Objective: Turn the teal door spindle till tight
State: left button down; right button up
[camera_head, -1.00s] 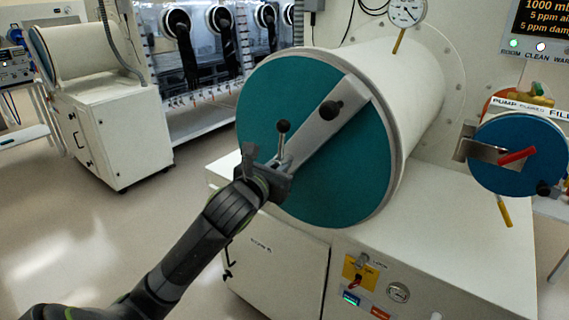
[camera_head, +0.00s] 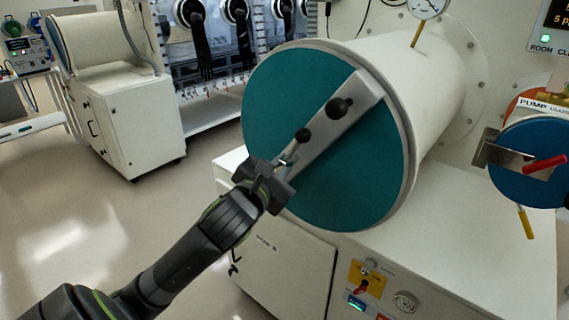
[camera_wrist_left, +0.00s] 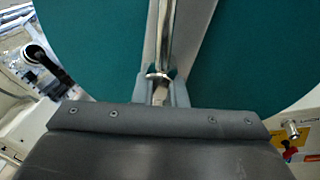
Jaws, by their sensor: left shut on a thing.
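The large round teal door (camera_head: 285,95) closes the front of a white cylindrical chamber. A pale bar (camera_head: 345,125) lies diagonally across it and carries a black knob (camera_head: 338,107). The door spindle's thin metal handle (camera_head: 289,152) has a black ball end (camera_head: 304,135) and points up and right, close along the bar. My left gripper (camera_head: 277,172) is shut on this handle at the door's lower left. In the left wrist view the shiny rod (camera_wrist_left: 165,35) rises from between my left fingers (camera_wrist_left: 161,90). The gripped end is mostly hidden. My right gripper is out of view.
A smaller blue door (camera_head: 530,150) with a red handle (camera_head: 544,163) is at the right. Below the chamber, a white cabinet (camera_head: 460,240) has a yellow-plated switch (camera_head: 364,280). A gauge (camera_head: 428,6) stands above. The floor (camera_head: 75,220) at the left is clear.

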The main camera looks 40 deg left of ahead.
pick_arm(q)
jog(key=c, duration=1.5)
grip_release()
jog(key=shift+c, duration=0.2)
